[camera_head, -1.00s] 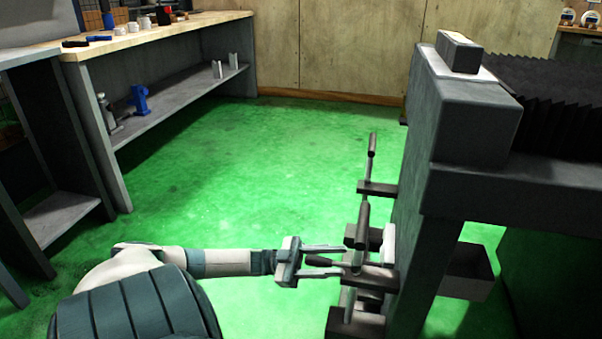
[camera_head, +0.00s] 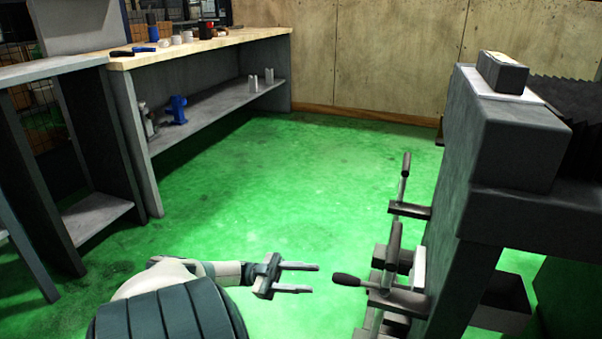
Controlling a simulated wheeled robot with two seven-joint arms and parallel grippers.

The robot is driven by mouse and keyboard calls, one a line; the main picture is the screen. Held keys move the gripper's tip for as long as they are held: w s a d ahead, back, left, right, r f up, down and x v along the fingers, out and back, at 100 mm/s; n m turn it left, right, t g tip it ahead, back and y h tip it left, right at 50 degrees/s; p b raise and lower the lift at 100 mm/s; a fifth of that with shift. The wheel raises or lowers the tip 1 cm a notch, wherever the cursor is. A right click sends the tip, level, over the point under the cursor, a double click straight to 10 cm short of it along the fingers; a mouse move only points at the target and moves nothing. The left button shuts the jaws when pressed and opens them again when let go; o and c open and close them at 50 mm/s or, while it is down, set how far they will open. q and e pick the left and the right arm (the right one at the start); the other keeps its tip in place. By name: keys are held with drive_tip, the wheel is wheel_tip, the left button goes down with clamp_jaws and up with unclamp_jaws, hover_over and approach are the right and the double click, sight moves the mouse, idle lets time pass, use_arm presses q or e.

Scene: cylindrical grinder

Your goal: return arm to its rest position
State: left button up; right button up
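My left arm comes in at the bottom left, with its pale upper part and dark ribbed section in view. My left gripper (camera_head: 300,278) is open and points right, over the green floor. Nothing is between its two fingers. It is apart from the grinder's black lever handle (camera_head: 348,280), with a clear gap of floor between them. The grey grinder (camera_head: 505,145) stands at the right, with several levers and brackets on its side. My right gripper is not in the view.
A wooden-topped workbench (camera_head: 215,42) runs along the left, with small tools on it and a blue vise-like item (camera_head: 176,109) on its shelf. A grey shelf unit (camera_head: 98,217) stands at the far left. Green floor (camera_head: 290,180) is free between bench and grinder.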

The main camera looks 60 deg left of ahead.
use_arm(q)
drive_tip(key=shift+s+a+f, duration=0.2)
drive_tip(key=shift+s+a, duration=0.15)
drive_tip(key=shift+a, duration=0.1)
idle(0.5)
